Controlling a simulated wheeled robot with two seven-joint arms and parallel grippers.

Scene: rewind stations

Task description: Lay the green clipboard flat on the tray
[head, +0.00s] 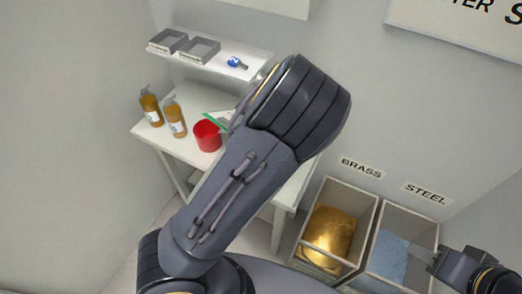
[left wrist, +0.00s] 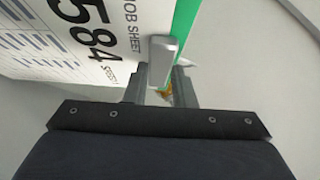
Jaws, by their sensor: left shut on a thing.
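The green clipboard (left wrist: 184,22) carries a white job sheet (left wrist: 70,40) marked 584 and has a grey clip (left wrist: 163,58). In the left wrist view my left gripper (left wrist: 160,86) is shut on its clip end. In the head view my left arm hides this gripper; only a small green and white part of the clipboard (head: 216,117) shows beside the arm, over the white table. Two grey open trays (head: 199,50) sit on the wall shelf; I cannot tell which tray is meant. My right gripper (head: 424,256) is at the steel bin, its opening unclear.
The white table (head: 150,133) holds two amber bottles (head: 175,118) and a red cup (head: 207,136). The shelf (head: 262,58) also holds a small blue item (head: 237,63). Bins labelled brass (head: 373,215) and steel (head: 432,228) stand at the lower right.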

